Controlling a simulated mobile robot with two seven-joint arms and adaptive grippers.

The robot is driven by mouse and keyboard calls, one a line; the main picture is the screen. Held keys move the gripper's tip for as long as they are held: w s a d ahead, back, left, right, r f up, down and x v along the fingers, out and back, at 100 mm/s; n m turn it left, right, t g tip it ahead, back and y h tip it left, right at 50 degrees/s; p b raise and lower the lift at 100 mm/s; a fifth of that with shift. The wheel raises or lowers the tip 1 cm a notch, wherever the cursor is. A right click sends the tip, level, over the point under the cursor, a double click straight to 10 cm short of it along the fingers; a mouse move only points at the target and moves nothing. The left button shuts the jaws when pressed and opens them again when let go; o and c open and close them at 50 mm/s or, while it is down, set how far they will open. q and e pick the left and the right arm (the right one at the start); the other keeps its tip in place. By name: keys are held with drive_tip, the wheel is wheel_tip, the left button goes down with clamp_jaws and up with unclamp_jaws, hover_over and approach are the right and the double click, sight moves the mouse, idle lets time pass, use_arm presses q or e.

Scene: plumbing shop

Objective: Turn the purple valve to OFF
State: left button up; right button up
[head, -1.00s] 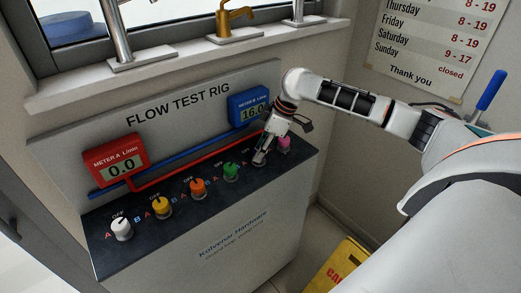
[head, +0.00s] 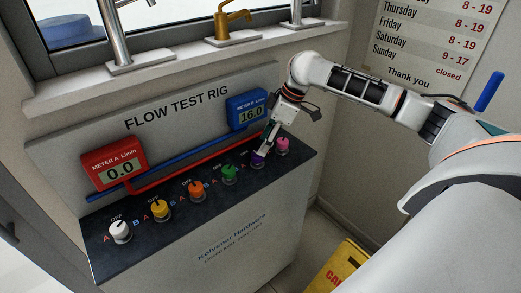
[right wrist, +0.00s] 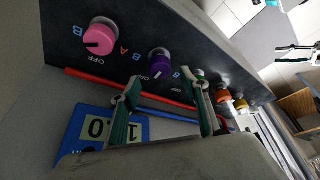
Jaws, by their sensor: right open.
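The purple valve (head: 258,160) is a round knob on the dark top of the flow test rig, between the green and pink valves. In the head view, my right gripper (head: 265,150) is just above and behind it and partly covers it. In the right wrist view, the purple valve (right wrist: 159,60) lies beyond the gap between the open fingers of my right gripper (right wrist: 162,88). The fingers hold nothing, and I cannot tell whether they touch the knob.
The pink valve (head: 282,145) and green valve (head: 229,173) flank the purple one. Orange, yellow and white valves stand farther left. A yellow caution sign (head: 344,267) stands lower right.

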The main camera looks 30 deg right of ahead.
drive_tip(key=v, duration=0.7)
drive_tip(key=shift+f, duration=0.15)
idle(0.3)
